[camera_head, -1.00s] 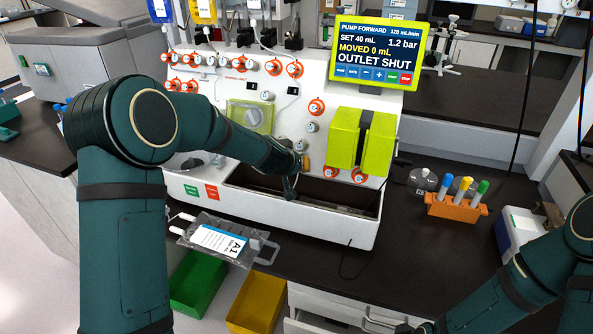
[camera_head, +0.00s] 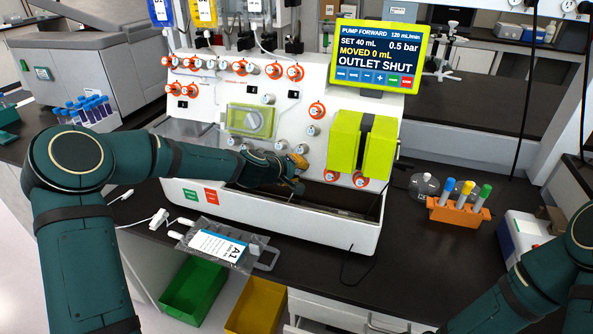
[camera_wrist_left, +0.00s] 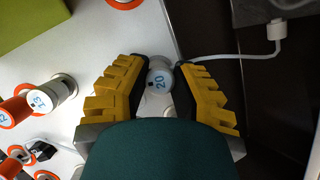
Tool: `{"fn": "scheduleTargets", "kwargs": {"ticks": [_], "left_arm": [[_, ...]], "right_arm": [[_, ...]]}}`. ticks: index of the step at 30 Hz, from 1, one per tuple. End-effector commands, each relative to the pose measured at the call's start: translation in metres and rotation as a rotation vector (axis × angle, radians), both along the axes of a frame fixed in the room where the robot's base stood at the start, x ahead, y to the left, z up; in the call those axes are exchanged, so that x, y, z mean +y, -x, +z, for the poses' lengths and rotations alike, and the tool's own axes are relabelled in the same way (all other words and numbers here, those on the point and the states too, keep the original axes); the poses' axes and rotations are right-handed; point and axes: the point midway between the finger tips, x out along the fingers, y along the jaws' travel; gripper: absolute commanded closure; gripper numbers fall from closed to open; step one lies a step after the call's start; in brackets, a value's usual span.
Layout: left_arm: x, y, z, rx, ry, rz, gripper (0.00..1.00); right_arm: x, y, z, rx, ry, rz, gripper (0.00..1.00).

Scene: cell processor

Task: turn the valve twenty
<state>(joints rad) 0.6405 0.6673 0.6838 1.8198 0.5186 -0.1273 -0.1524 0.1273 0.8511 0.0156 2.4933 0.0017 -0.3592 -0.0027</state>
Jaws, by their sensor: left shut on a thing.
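Valve twenty (camera_wrist_left: 158,80) is a small white knob with a blue "20" on its cap, low on the white front panel of the cell processor (camera_head: 222,105). In the left wrist view it sits between the yellow finger pads of my left gripper (camera_wrist_left: 160,92), which is shut on it. In the head view my left gripper (camera_head: 294,165) is at the panel's lower edge, above the dark tray recess, and hides the valve. My right arm (camera_head: 520,290) comes in at the lower right, and its gripper is not visible.
Neighbouring valves, one marked 13 (camera_wrist_left: 42,101), lie close by. The yellow-framed screen (camera_head: 376,58) reads OUTLET SHUT, 0.5 bar. A bag labelled A1 (camera_head: 222,247) lies in front of the processor. An orange tube rack (camera_head: 458,212) stands to the right.

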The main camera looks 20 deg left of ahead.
Motion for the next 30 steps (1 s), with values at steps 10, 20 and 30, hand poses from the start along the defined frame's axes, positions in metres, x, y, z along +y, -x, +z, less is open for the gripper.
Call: {"fn": "scheduleTargets", "kwargs": {"ticks": [10, 20, 30], "left_arm": [[-0.0024, 0.0012, -0.0022, 0.006, 0.046, 0.013, 1.0], [-0.0028, 0.0013, -0.0023, 0.007, 0.045, 0.012, 0.63], [-0.0011, 0.0004, -0.0009, 0.003, 0.043, 0.016, 0.58]], "right_arm": [[0.0, 0.0001, -0.0002, 0.0, 0.0, 0.0, 1.0], [0.0, 0.0001, -0.0002, 0.0, 0.0, 0.0, 1.0], [0.0, 0.0001, -0.0001, 0.0, 0.0, 0.0, 1.0]]}}
